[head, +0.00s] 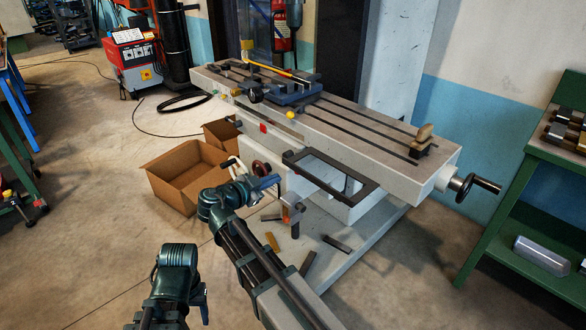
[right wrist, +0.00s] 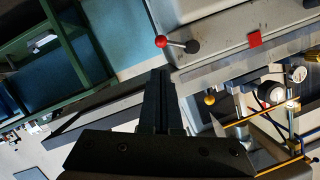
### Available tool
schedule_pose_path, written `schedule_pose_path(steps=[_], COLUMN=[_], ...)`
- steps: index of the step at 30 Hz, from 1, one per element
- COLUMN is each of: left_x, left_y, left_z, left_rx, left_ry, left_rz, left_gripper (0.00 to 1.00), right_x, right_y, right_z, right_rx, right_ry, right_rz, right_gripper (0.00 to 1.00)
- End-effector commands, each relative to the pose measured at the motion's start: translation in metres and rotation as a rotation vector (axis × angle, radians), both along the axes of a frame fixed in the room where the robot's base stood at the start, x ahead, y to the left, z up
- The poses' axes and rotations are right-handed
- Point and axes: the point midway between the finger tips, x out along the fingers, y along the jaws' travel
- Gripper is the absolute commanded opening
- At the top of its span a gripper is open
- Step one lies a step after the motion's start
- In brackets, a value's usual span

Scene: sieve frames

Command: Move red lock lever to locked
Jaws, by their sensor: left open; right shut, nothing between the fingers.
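The red lock lever (right wrist: 176,44) shows in the right wrist view, with a red ball at its left end and a black hub at its right end, on a pale grey machine face. I cannot make it out surely in the head view. My right gripper (right wrist: 160,76) is shut and empty; its tips appear just below the red ball in that view, apparently apart from it. In the head view, my right gripper (head: 266,183) is in front of the milling machine (head: 385,150). My left gripper (head: 202,300) is open, low and away from the machine.
A red square (right wrist: 254,39) and a yellow knob (right wrist: 209,100) are near the lever. A dark open frame (head: 330,176) juts from the machine's front. A cardboard box (head: 185,180) stands left on the floor; a green bench (head: 505,215) stands right. Loose bars lie below the machine.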

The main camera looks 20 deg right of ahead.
Motion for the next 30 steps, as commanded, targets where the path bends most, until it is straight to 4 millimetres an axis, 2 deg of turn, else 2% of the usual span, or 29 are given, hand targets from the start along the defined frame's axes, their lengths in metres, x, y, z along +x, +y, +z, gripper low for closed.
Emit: schedule_pose_path(steps=[8,21,30], left_x=[0.0,0.0,0.0], left_y=[0.0,0.0,0.0], left_z=[-0.003,-0.022,-0.026], left_rx=[0.0,0.0,0.0], left_ry=[0.0,0.0,0.0], left_rz=[0.0,0.0,0.0], left_gripper=[0.6,0.6,0.6], right_x=[0.004,0.036,0.045], right_y=[-0.007,-0.068,-0.085], right_z=[-0.003,-0.023,-0.027], right_rx=[0.009,0.009,0.009], right_ry=[-0.015,-0.014,-0.014], right_rz=[-0.003,-0.005,-0.002], right_gripper=[0.0,0.0,0.0])
